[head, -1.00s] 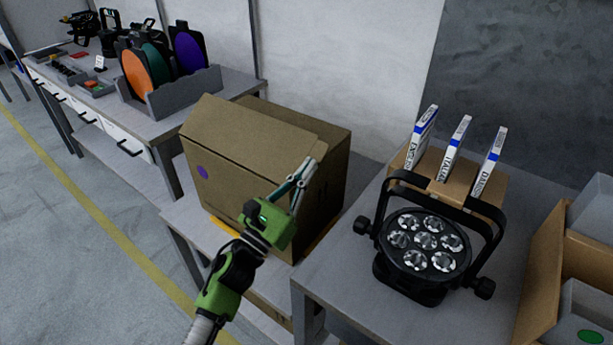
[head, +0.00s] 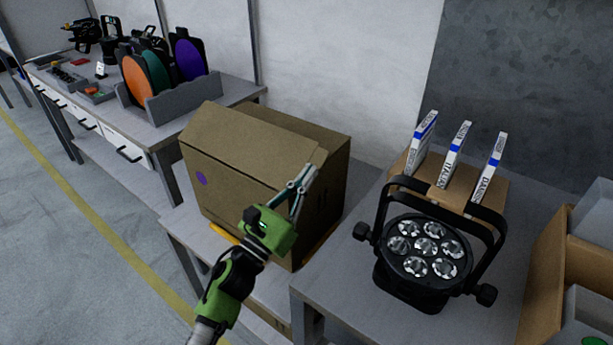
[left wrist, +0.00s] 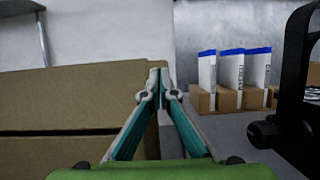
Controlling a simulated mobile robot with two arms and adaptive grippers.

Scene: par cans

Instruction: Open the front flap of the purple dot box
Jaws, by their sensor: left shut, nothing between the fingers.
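The purple dot box (head: 235,195) is a brown cardboard box on the low table left of the lamp. Its purple dot (head: 201,178) is on the face toward the lower left. One flap (head: 245,142) is raised and slants over the top on that side. My left gripper (head: 308,172) is shut and empty, at the right end of the box near that flap's corner. In the left wrist view the fingertips (left wrist: 157,80) meet beside the end of the cardboard box (left wrist: 65,100). Whether they touch it I cannot tell. My right gripper is not in view.
A black par can (head: 425,250) stands on the table to the right, before a wooden holder (head: 435,196) with booklets. An open carton (head: 545,265) is at the far right. A bench (head: 160,120) with coloured discs stands at the back left.

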